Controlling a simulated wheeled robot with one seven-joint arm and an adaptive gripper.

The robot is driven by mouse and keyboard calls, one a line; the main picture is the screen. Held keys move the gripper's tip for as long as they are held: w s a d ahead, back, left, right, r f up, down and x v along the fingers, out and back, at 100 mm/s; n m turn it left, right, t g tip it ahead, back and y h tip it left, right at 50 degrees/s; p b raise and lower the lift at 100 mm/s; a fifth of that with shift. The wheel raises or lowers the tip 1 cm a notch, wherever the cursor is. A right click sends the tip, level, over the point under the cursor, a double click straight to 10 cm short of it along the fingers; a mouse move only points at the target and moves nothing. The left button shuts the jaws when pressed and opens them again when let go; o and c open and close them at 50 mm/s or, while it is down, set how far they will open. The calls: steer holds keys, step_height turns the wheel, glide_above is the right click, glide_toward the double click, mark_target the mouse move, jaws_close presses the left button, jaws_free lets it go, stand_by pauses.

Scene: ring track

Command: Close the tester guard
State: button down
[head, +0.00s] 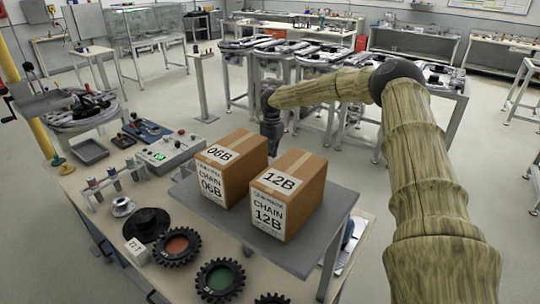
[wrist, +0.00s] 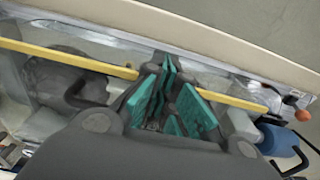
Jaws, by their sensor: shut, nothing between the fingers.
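A clear panel with a yellow edge bar (wrist: 65,56), which looks like the tester guard, crosses the wrist view. Grey machine parts (wrist: 68,85) show near and through it, with a blue cylinder (wrist: 277,139) at the right. My gripper (wrist: 168,108) has teal finger pads and lies over the yellow bar in that view, hiding its middle; I cannot tell if they touch. It is shut and empty. In the head view my gripper (head: 271,142) points down just behind the cartons. I cannot make out the guard in the head view.
Cartons 06B (head: 230,165) and 12B (head: 290,193) stand on a raised grey shelf (head: 325,215) in front of my gripper. An orange knob (wrist: 303,115) is right of the panel.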

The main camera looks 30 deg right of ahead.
steer(key=w+d+r+b, duration=0.1)
steer(key=w+d+r, duration=0.1)
steer(key=d+r, duration=0.5)
step_height(320, 180, up, 4)
steer(key=shift+w+f+b, duration=0.25)
steer(key=shift+b, duration=0.1)
